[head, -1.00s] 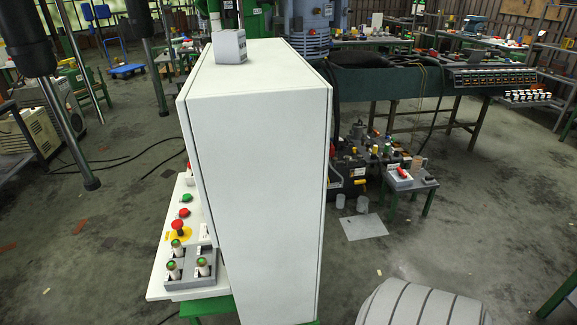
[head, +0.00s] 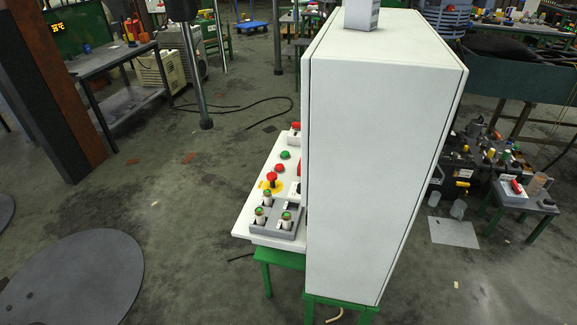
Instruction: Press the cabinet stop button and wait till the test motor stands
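The white cabinet (head: 378,170) stands upright in the middle, with a blank side towards me. Left of it, a white control panel (head: 243,222) shows partly, its right part hidden by the cabinet. It bears a green button (head: 285,155), a red button (head: 280,169) and a red mushroom button (head: 272,177) on a yellow disc. I cannot tell which one is the cabinet stop button. No test motor can be made out for certain. Neither of my grippers shows in the head view.
A grey holder (head: 262,227) with green-topped pieces sits on the panel's near end. Green stands (head: 341,304) are below. A dark post with a rounded end (head: 206,123) is beyond the panel. Small machines (head: 482,160) stand at right. Floor left of the panel is mostly clear.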

